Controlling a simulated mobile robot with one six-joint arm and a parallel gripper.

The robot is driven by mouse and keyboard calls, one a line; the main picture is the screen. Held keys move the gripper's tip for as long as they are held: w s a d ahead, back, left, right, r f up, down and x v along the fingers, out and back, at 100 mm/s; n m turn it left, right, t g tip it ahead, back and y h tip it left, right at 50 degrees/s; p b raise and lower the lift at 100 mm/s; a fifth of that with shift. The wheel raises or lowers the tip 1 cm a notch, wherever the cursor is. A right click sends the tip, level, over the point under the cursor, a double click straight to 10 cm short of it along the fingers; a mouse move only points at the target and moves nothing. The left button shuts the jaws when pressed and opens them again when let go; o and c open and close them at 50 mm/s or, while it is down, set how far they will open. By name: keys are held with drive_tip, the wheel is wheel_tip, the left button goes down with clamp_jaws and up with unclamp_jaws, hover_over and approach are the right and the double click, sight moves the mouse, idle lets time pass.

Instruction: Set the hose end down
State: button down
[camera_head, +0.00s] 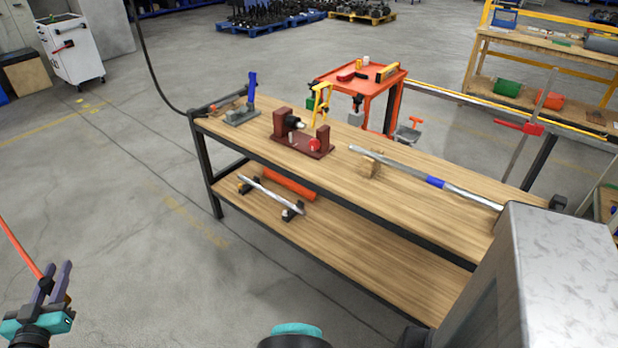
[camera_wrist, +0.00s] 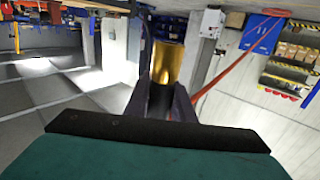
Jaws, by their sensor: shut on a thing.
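My gripper (camera_head: 54,274) is at the lower left of the head view, over the open floor and well apart from the workbench (camera_head: 330,185). Its dark fingers are shut on the hose end, a brass-coloured cylinder (camera_wrist: 167,60) that stands out between the fingers in the wrist view. The red hose (camera_head: 18,245) runs from the gripper off the left edge of the head view. In the wrist view the hose (camera_wrist: 228,72) runs up and right toward a red round thing at the top edge. The brass end is mostly hidden in the head view.
The workbench carries a dark red fixture (camera_head: 303,145), a blue-handled tool (camera_head: 251,88) and a long bar (camera_head: 410,172). A red cart (camera_head: 367,88) stands behind it. A white cabinet (camera_head: 72,50) stands at the upper left. The floor between is clear.

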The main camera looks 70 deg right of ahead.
drive_tip(key=w+d+f+m+g+h+b, duration=0.2)
drive_tip(key=d+m+g+b, duration=0.15)
drive_tip(key=d, duration=1.75)
drive_tip(key=w+d+f+m+g+h+b, duration=0.1)
drive_tip(key=d+m+g+b, duration=0.3)
drive_tip(key=d, duration=1.7)
drive_tip(key=s+d+m+g+b, duration=0.1)
drive_tip(key=s+d+g, duration=0.1)
drive_tip(key=s+d, duration=0.6)
drive_tip(key=s+d+m+g+b, duration=0.1)
drive_tip(key=s+d+g, duration=0.2)
drive_tip(key=s+d, duration=0.5)
drive_tip(key=s+d+m+g+b, duration=0.1)
drive_tip(key=s+d+g, duration=0.2)
drive_tip(key=d, duration=2.1)
drive_tip(key=s, duration=0.5)
drive_tip(key=shift+s+b, duration=0.35)
drive_tip(key=s+a+f+p, duration=0.1)
drive_tip(key=s+a+p, duration=0.1)
drive_tip(key=s, duration=1.3)
drive_tip(key=shift+s+a+f, duration=0.3)
drive_tip(key=shift+a, duration=0.25)
